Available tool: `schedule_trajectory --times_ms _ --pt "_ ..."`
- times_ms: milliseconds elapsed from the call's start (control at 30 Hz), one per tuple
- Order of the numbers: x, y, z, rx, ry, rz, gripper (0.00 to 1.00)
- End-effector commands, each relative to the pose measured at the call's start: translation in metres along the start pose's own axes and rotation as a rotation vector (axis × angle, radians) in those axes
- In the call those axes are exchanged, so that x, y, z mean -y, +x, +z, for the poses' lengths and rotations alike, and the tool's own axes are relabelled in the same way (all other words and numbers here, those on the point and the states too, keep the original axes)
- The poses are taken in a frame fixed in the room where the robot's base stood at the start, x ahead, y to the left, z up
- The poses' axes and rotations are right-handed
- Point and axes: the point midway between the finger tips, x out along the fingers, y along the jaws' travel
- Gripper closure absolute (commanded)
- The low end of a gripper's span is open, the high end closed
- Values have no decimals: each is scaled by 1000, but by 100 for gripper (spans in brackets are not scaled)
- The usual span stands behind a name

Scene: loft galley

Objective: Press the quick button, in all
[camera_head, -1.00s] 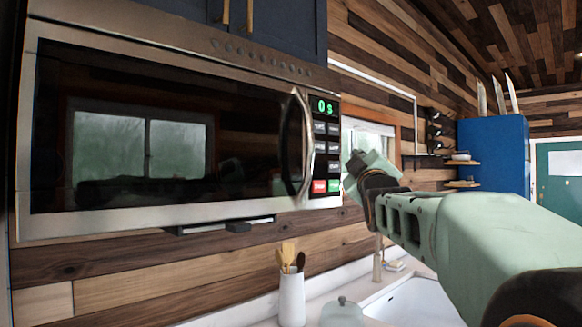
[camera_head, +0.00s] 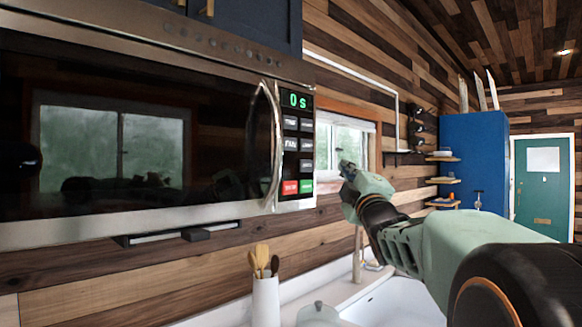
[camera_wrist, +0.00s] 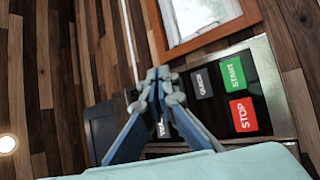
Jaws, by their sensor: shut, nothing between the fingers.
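The microwave's control panel (camera_head: 298,145) has a green "0 s" display, dark labelled buttons in two columns, and red and green buttons at the bottom. The quick button (camera_wrist: 203,84) is a dark key next to the green START button (camera_wrist: 235,74) in the wrist view. In the head view the matching quick button (camera_head: 306,165) is small, just above green, its label unreadable. My gripper (camera_head: 346,168) is shut and empty, right of the panel and apart from it. In the wrist view the closed fingertips (camera_wrist: 160,82) appear left of the quick button and partly cover another dark key.
The red STOP button (camera_wrist: 242,115) sits beside START. The microwave's curved handle (camera_head: 275,145) stands out left of the panel. Below are a white utensil holder (camera_head: 265,300), a lidded pot (camera_head: 318,315) and a sink (camera_head: 395,305). A window (camera_head: 342,145) lies behind my gripper.

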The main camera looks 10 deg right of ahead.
Motion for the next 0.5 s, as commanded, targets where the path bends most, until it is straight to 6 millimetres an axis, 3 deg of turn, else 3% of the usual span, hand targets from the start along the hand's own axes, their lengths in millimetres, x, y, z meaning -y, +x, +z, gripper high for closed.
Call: schedule_trajectory --times_ms 300,500 --pt "1 1 -1 0 1 -1 100" --pt "8 13 -8 0 3 -2 100"
